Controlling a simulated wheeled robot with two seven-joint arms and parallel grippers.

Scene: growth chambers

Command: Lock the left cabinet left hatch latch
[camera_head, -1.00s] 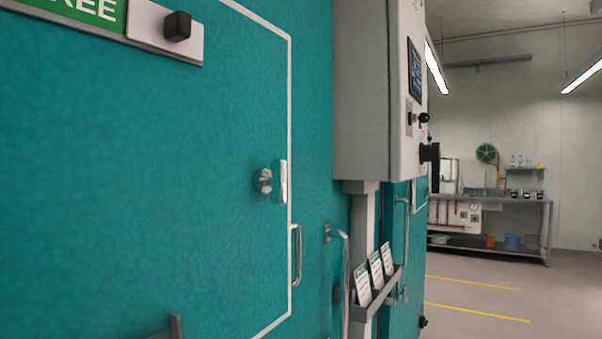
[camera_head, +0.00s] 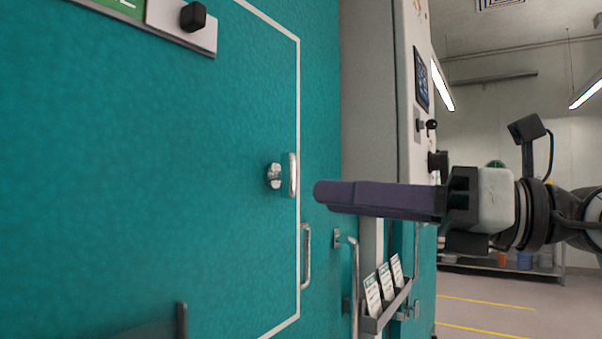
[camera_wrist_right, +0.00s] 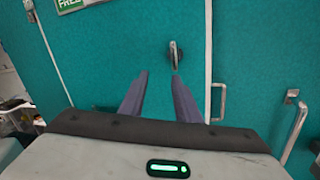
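The hatch latch is a small metal turn knob (camera_head: 274,176) on the teal hatch door (camera_head: 150,180). An upright metal keeper (camera_head: 293,175) stands just right of it, near the white outline of the hatch. In the right wrist view the latch (camera_wrist_right: 175,55) lies just beyond the fingertips. My right gripper (camera_head: 322,192) reaches in from the right, its long dark fingers just right of the latch and apart from it in the picture. In the right wrist view its two fingers (camera_wrist_right: 160,77) stand apart with nothing between them. My left gripper is not in view.
A metal handle (camera_head: 306,257) is below the latch. A grey control box (camera_head: 375,90) juts out at right, behind my right gripper. A card rack (camera_head: 385,310) and another handle (camera_head: 354,280) are lower right. A black knob (camera_head: 193,15) sits on a white plate above.

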